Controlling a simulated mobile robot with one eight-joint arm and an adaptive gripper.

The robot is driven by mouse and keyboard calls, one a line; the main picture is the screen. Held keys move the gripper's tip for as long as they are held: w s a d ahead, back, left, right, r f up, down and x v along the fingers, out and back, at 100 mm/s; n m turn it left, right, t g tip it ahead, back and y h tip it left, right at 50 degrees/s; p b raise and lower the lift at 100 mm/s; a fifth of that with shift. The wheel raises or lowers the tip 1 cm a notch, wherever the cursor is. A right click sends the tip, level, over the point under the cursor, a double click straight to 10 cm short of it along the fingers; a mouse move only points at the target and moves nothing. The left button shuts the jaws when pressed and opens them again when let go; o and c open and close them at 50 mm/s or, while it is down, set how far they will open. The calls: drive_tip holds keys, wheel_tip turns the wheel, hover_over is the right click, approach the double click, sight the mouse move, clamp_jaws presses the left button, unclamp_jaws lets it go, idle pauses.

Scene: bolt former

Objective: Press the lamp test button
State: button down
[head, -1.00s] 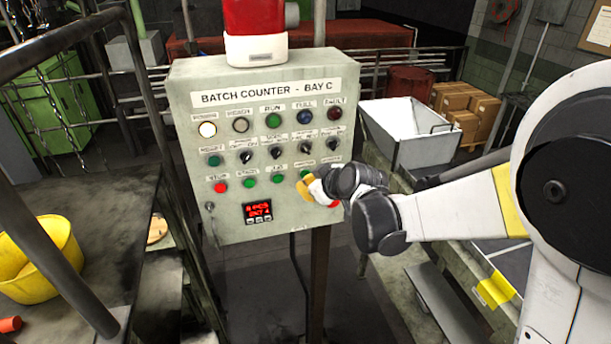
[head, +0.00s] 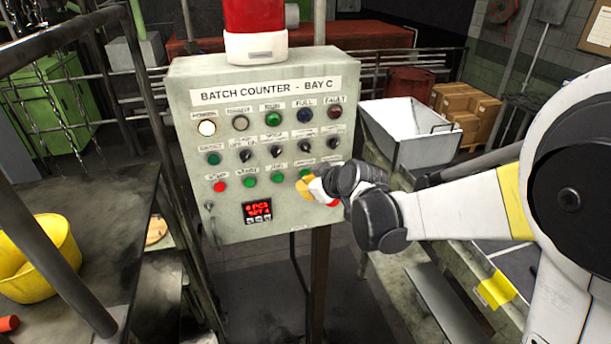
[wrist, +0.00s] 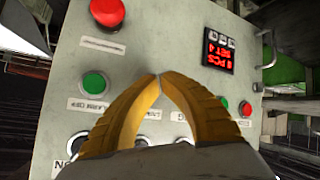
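The grey control panel (head: 225,215) is titled "BATCH COUNTER - BAY C". Its bottom button row has a red button (head: 219,186), green buttons (head: 250,181) and a green button (head: 305,173) just above my fingertips. I cannot read which label says lamp test. My gripper (head: 304,187) has its yellow fingers at the row's right part. In the wrist view the fingertips (wrist: 159,77) meet with nothing between them, in front of the panel. A green "ALARM OFF" button (wrist: 94,82) is left of them. The fingers hide part of the row; contact cannot be told.
A red mushroom button (wrist: 107,12) sits near the fingers on the panel. A red digit display (head: 257,211) is at lower left of my gripper. Selector knobs (head: 276,151) and lamps (head: 273,118) fill the rows above. A dark railing (head: 60,40) stands at left.

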drive_tip(key=s+d, duration=0.1)
drive_tip(key=s, duration=0.4)
drive_tip(key=shift+s+d, duration=0.35)
drive_tip(key=shift+s, duration=0.05)
drive_tip(key=s+d+f+m+h+b, duration=0.2)
drive_tip(key=s+d+f+m+b, duration=0.1)
drive_tip(key=s+d+f+b, duration=0.3)
drive_tip(key=s+d+f+m+g+h+b, duration=0.1)
drive_tip(key=s+d+f+m+b, duration=0.2)
drive_tip(key=s+d+f+b, duration=0.3)
drive_tip(key=s+d+f+m+g+h+b, duration=0.1)
drive_tip(key=s+d+f+m+b, duration=0.3)
drive_tip(key=s+f+b, duration=0.8)
wheel_tip(320, 180, down, 6)
drive_tip(key=d+h+b, duration=0.1)
drive_tip(key=d+b, duration=0.1)
drive_tip(key=b, duration=0.7)
drive_tip(key=shift+h, duration=0.3)
